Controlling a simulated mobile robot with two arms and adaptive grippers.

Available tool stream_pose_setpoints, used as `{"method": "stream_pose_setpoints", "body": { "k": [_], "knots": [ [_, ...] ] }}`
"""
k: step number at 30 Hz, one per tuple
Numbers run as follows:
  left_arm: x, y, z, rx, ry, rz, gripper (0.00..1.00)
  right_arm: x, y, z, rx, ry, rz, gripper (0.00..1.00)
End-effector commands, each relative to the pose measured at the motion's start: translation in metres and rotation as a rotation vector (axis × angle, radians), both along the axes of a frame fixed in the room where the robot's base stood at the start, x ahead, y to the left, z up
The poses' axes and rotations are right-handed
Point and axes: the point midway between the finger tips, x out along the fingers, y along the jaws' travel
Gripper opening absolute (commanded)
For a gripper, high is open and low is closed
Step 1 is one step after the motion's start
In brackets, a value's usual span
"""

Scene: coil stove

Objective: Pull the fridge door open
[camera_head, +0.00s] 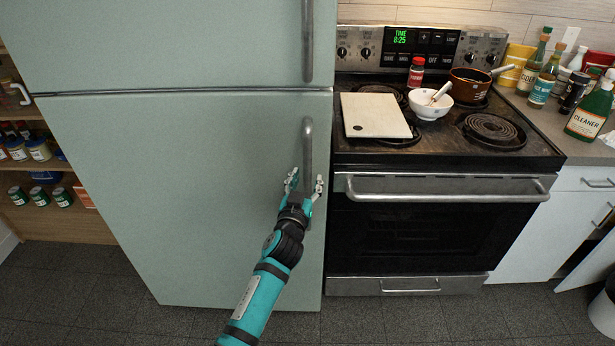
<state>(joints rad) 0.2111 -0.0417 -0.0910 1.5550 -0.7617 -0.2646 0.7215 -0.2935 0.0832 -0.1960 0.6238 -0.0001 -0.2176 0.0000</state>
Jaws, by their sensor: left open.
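The fridge is pale green with an upper door (170,40) and a larger lower door (190,190). Both doors look shut. A vertical grey metal handle (307,145) is on the right side of the lower door, and another handle (308,40) is on the upper one. My left gripper (306,182) is at the lower end of the lower handle. Its fingers are spread, one on each side of the handle. I cannot tell whether they touch it. My right gripper is not in view.
A coil stove (440,240) stands right of the fridge. On it are a cutting board (375,115), a white bowl (428,107) and a brown pot (470,86). Bottles crowd the right counter. Shelves with jars (38,150) are at the left. The floor (420,318) in front is clear.

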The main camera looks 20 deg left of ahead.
Motion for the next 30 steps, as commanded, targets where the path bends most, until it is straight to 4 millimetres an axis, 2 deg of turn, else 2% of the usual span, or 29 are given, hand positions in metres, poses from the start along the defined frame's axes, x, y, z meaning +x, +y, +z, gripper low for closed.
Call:
{"method": "stream_pose_setpoints", "body": {
  "k": [6, 14, 24, 30],
  "knots": [
    [0.015, 0.001, 0.000, 0.000, 0.001, 0.000, 0.44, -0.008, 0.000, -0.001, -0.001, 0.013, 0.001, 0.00],
    [0.016, 0.001, 0.000, -0.001, 0.001, 0.000, 0.44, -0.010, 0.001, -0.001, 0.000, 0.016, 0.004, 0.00],
    [0.016, 0.001, 0.000, -0.001, 0.001, -0.001, 0.01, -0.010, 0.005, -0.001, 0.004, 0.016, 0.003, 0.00],
    [0.016, 0.001, 0.000, -0.001, 0.001, -0.001, 0.00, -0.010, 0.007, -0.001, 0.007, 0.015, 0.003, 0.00]
  ]
}}
